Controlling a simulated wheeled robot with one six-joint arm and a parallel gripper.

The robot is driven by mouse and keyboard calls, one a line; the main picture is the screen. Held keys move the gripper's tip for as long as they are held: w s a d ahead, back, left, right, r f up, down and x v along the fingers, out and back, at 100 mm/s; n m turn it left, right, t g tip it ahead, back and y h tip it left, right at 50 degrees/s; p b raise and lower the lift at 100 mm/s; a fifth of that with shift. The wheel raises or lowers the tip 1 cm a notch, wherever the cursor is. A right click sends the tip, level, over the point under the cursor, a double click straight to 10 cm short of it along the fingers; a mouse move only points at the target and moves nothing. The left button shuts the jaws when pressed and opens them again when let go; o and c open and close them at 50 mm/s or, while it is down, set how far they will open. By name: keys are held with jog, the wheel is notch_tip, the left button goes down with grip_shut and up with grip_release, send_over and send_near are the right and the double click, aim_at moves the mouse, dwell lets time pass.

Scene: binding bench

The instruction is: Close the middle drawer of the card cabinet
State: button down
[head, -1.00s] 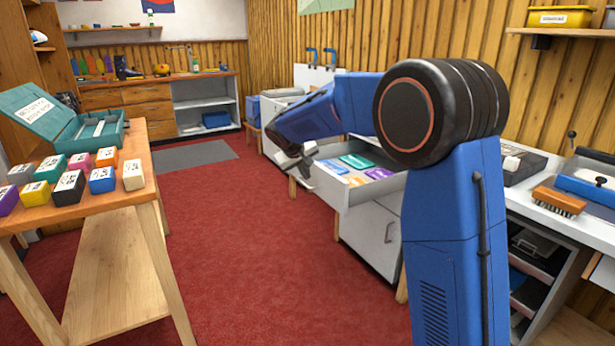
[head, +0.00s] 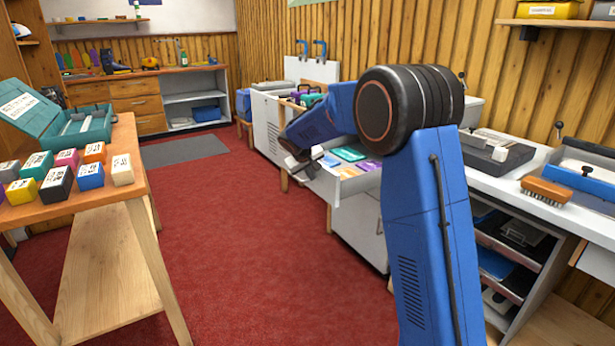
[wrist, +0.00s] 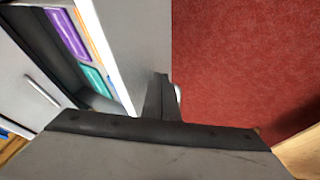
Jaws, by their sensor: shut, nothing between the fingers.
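A pulled-out drawer (head: 350,186) of the pale card cabinet (head: 362,232) holds coloured card packs (head: 347,154). Whether it is the middle drawer I cannot tell, as my arm hides much of the cabinet. My gripper (head: 304,164) is shut and empty at the drawer's outer front side. In the wrist view, the shut fingers (wrist: 162,97) are close beside the drawer's front panel (wrist: 122,50), outside it. Whether they touch it is unclear. A purple pack (wrist: 68,36) and a teal pack (wrist: 90,78) lie inside the drawer. A pale piece, perhaps its handle, shows behind the fingers.
A wooden table (head: 140,190) with several coloured blocks and a teal box (head: 85,128) stands at the left. Red carpet (head: 235,260) is clear between. At the right, a white bench (head: 510,195) carries a brush (head: 546,192) and other tools.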

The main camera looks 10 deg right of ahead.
dwell(0.3)
jog(key=w+d, duration=0.3)
jog(key=d, duration=0.8)
jog(key=w+d, duration=0.4)
jog(key=d, duration=0.7)
jog(key=w+d, duration=0.4)
jog(key=d, duration=0.7)
jog(key=shift+d, duration=0.25)
jog(key=shift+d+r, duration=0.1)
jog(key=shift+d, duration=0.25)
jog(key=shift+d+r, duration=0.1)
